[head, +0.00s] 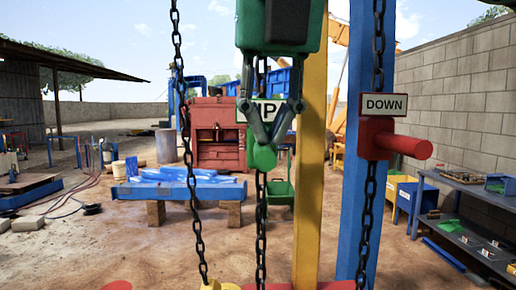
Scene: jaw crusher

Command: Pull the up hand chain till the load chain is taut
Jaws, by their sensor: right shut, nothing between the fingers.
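The up hand chain (261,225) hangs in the middle, with a green handle (264,157) on it. The UP sign (270,111) is partly hidden by my right gripper (266,141). That gripper points down from the top with its dark fingers closed together and empty. Its tips are at the top of the green handle; I cannot tell whether they touch it. The load chain (189,160) seems to be the left one, running nearly straight and slightly slanted to a yellow part (215,285) at the bottom edge. My left gripper is out of view.
The DOWN sign (383,105) and its red handle (400,145) are on the right chain (367,225), before a blue post (358,190). A yellow post (309,180) stands close right of the up chain. Behind is a blue table (175,192). Open dirt ground lies left.

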